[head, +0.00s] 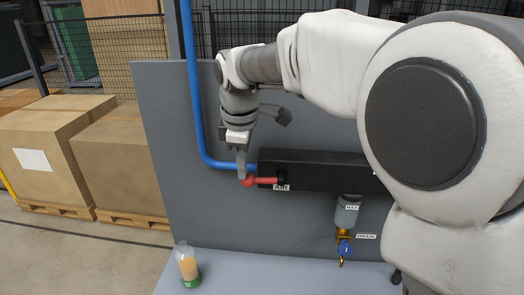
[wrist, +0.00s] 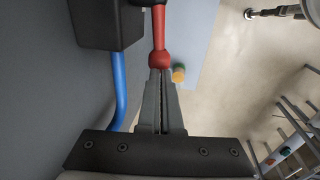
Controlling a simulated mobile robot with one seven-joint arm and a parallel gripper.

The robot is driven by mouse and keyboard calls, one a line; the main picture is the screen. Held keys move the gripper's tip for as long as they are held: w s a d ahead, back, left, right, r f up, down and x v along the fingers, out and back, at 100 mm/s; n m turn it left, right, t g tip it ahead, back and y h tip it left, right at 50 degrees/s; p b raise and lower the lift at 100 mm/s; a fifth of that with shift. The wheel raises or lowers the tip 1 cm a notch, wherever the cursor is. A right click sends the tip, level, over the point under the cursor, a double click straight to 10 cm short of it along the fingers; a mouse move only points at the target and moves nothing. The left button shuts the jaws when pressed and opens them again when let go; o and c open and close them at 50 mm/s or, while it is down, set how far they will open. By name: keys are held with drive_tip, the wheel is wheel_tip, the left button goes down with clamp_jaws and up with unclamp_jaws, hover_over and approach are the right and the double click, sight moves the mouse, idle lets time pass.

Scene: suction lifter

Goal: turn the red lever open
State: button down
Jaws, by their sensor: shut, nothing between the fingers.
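The red lever (head: 264,181) sticks out to the left from the front of a black manifold block (head: 315,170) on the grey panel, above a small label. It lies about level in the head view and has a rounded red knob at its free end. My gripper (head: 242,178) points down with its fingertips at the knob. In the wrist view the shut fingers (wrist: 160,75) end right at the knob of the red lever (wrist: 159,58), touching it or very close. Nothing shows between the fingers.
A blue pipe (head: 190,90) runs down the panel and bends into the block's left end. A filter bowl (head: 346,213) with a blue-handled drain valve (head: 344,247) hangs below the block. A bottle with a green base (head: 188,265) stands on the grey bench (head: 235,275). Boxes stand at left.

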wheel_tip(320, 180, up, 13)
drive_tip(key=s+a+p, duration=0.2)
drive_tip(key=a+p, duration=0.1)
drive_tip(key=s+d+f+m+t+b, duration=0.1)
drive_tip(key=s+d+m, duration=0.3)
drive_tip(key=d, duration=0.4)
drive_tip(key=s+d+f+m+t+b, duration=0.1)
drive_tip(key=s+d+f+m+b, duration=0.1)
drive_tip(key=s+d+m, duration=0.35)
drive_tip(key=s+d+f+m+t+b, duration=0.1)
drive_tip(key=s+d+f+m, duration=0.7)
drive_tip(key=s+d+f, duration=0.2)
drive_tip(key=shift+s+d+f, duration=0.25)
drive_tip(key=shift+d+f, duration=0.4)
drive_tip(key=shift+d, duration=0.45)
